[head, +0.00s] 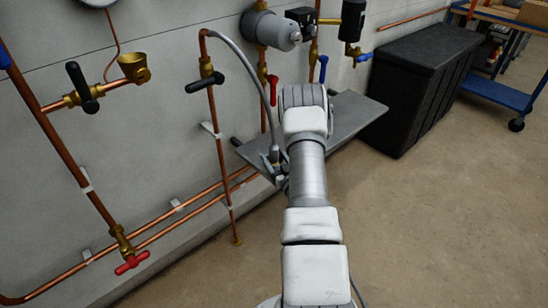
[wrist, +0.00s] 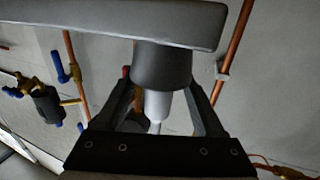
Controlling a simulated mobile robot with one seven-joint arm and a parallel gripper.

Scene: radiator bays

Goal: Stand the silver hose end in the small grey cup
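In the wrist view, which is upside down, the silver hose end (wrist: 156,104) lines up with the small dark grey cup (wrist: 163,66). Its tip is hidden by the cup, and it appears to stand inside. The cup sits on the grey shelf (wrist: 110,18). My gripper (wrist: 160,88) has its fingers apart on either side, with gaps showing beside the hose end. In the head view, the hose end (head: 274,154) hangs nearly upright at the shelf (head: 352,118), just left of my arm. My arm hides the fingers and most of the cup there.
The grey hose (head: 250,65) arches from a copper pipe down to the shelf. Copper pipes with valves (head: 205,82) line the wall on the left. A black chest (head: 420,80) stands right of the shelf. The floor at front right is clear.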

